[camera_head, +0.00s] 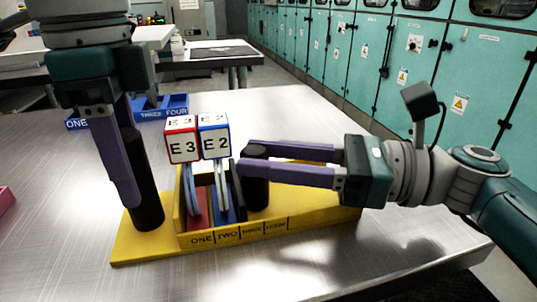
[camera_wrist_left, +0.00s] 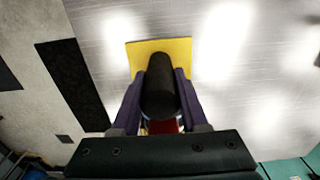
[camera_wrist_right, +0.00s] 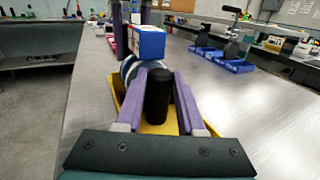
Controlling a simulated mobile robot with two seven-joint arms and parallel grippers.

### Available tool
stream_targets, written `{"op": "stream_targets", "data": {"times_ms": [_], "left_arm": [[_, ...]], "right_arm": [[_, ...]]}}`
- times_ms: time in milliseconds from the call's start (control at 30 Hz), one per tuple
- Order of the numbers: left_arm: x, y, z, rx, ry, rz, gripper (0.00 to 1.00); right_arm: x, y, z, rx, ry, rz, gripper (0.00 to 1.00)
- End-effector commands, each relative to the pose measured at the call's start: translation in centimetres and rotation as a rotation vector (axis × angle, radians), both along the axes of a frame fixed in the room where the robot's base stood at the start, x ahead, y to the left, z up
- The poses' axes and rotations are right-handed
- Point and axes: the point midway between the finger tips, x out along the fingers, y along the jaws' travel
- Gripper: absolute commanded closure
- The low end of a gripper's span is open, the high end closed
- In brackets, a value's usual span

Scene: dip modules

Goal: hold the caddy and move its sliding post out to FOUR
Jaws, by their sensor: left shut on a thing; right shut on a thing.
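The yellow caddy (camera_head: 150,248) lies on the metal table, its front edge marked ONE, TWO, THREE, FOUR. My left gripper (camera_head: 133,204) points down, shut on the black fixed post (camera_head: 146,190) at the caddy's left end; the left wrist view shows this post (camera_wrist_left: 160,88) between the fingers. My right gripper (camera_head: 243,158) reaches in from the right, shut on the black sliding post (camera_head: 257,185). The post's dark plate (camera_head: 236,185) stands just right of the blue module E2 (camera_head: 215,140), near the TWO and THREE marks. Red module E3 (camera_head: 182,142) stands left of E2.
Blue caddies (camera_head: 165,106) stand at the back left of the table. A pink thing (camera_head: 5,198) is at the left edge. The caddy's channel right of the sliding post looks empty, partly hidden by my right gripper. The table in front is clear.

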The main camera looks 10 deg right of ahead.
Motion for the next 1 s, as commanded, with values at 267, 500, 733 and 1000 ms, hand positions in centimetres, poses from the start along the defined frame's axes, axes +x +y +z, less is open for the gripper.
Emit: {"op": "stream_targets", "data": {"times_ms": [267, 500, 733, 1000], "left_arm": [[0.0, 0.0, 0.0, 0.001, 0.000, 0.000, 1.00], [0.0, 0.0, 0.0, 0.001, 0.000, 0.000, 1.00], [0.0, 0.0, 0.0, 0.001, 0.000, 0.000, 1.00], [0.0, 0.1, 0.0, 0.001, 0.000, 0.001, 1.00]], "right_arm": [[0.0, 0.0, 0.0, 0.000, 0.000, 0.001, 1.00], [0.0, 0.0, 0.0, 0.000, 0.000, 0.001, 1.00], [0.0, -3.0, 0.0, -0.003, 0.000, -0.001, 1.00], [0.0, -5.1, 0.0, 0.000, -0.001, -0.001, 1.00]]}}
